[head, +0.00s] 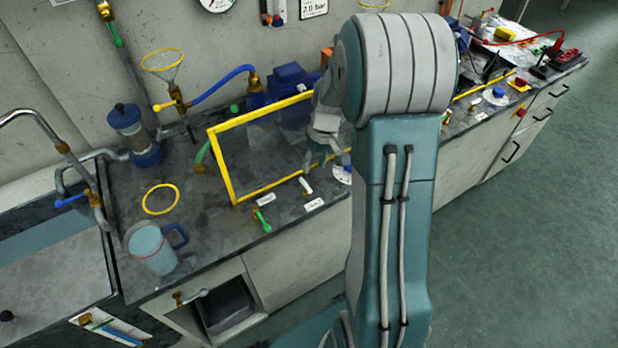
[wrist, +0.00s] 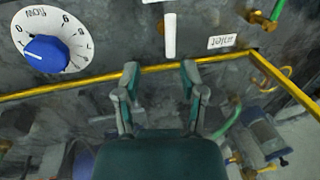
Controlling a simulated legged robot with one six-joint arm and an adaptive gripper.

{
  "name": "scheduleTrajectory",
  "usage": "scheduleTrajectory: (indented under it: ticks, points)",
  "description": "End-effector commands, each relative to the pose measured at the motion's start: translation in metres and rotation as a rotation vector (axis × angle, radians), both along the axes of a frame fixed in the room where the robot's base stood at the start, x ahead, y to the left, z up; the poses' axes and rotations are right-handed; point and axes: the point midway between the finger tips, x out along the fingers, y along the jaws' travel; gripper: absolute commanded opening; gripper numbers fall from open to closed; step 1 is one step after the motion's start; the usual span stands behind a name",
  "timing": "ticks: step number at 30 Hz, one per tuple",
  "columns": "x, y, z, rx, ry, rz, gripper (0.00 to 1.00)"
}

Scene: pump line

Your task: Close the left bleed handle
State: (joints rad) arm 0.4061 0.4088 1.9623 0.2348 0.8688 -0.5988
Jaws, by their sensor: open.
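A short white handle (head: 306,186) on a brass fitting stands at the counter's front, beside a small label (head: 313,204) too small to read. I cannot confirm it is the left bleed handle. In the wrist view the white handle (wrist: 170,35) lies beyond my open, empty fingertips (wrist: 160,78), roughly in line with the gap between them and apart from them. A yellow frame bar (wrist: 70,82) crosses the view between fingers and handle. In the head view my gripper (head: 318,152) is at the right part of the yellow-framed clear panel (head: 222,165), partly hidden by my arm.
A green handle (head: 262,220) stands left of the white one, near a label (wrist: 222,41) reading "inlet". A blue flow knob (wrist: 46,54) is on the handle's other side. A jug (head: 152,250) and a yellow ring (head: 160,199) are at the left.

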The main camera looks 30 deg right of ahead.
Motion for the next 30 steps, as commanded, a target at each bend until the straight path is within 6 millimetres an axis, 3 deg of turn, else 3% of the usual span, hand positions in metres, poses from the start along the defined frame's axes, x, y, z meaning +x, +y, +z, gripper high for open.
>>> scheduleTrajectory:
  ticks: [3, 9, 20, 21, 24, 30]
  points:
    - [-0.001, 0.009, -0.022, -0.001, 0.004, 0.004, 0.53]
    - [-0.001, 0.013, -0.047, -0.001, 0.002, 0.002, 0.53]
    - [-0.001, 0.012, -0.055, 0.000, 0.000, 0.002, 0.53]
    - [-0.001, 0.013, -0.055, -0.001, 0.000, 0.002, 0.44]
    - [-0.001, 0.013, -0.055, -0.001, 0.000, 0.002, 0.00]
    - [0.000, 0.013, -0.055, -0.001, 0.000, 0.002, 0.00]
